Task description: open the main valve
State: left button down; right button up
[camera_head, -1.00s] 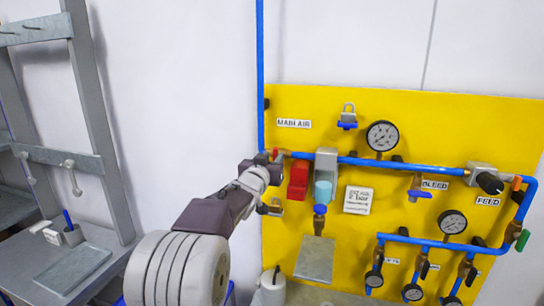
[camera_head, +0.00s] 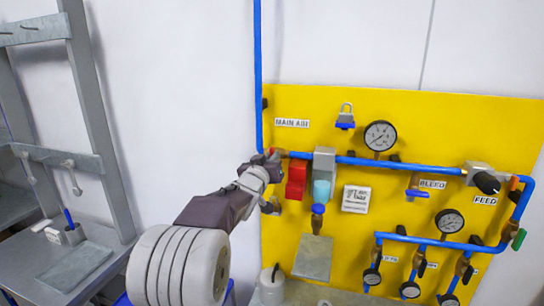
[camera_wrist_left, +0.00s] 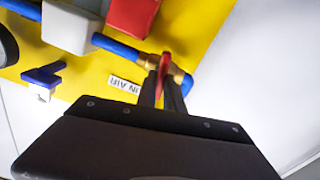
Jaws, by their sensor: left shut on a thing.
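The main valve sits on the blue pipe at the upper left of the yellow panel, below the "MAIN AIR" label (camera_head: 292,122). Its red handle (camera_wrist_left: 164,68) shows in the left wrist view, beside the brass valve body (camera_wrist_left: 178,74). My left gripper (camera_head: 272,157) is at the valve, and in the left wrist view its two dark fingers (camera_wrist_left: 163,88) are shut on the red handle. In the head view my gripper and wrist hide most of the valve. My right gripper is not in view.
A red block (camera_head: 297,174) and a grey unit (camera_head: 324,162) with a blue bowl sit just right of the valve. A grey bench (camera_head: 75,268) stands at the left.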

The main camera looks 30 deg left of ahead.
pick_arm(q)
jog(key=shift+a+f+n+p, duration=0.15)
jog(key=shift+n+p, duration=0.7)
jog(key=shift+n, duration=1.75)
jog(key=shift+f+n+p, duration=0.2)
jog(key=shift+n+p, duration=0.6)
jog(key=shift+n, duration=1.8)
jog(key=shift+a+f+n+p, duration=0.15)
jog(key=shift+n+p, duration=0.7)
jog(key=shift+n, duration=1.75)
jog(key=c, duration=1.6)
grip_release()
jog(key=shift+o, duration=0.7)
jog(key=shift+s+r, duration=0.1)
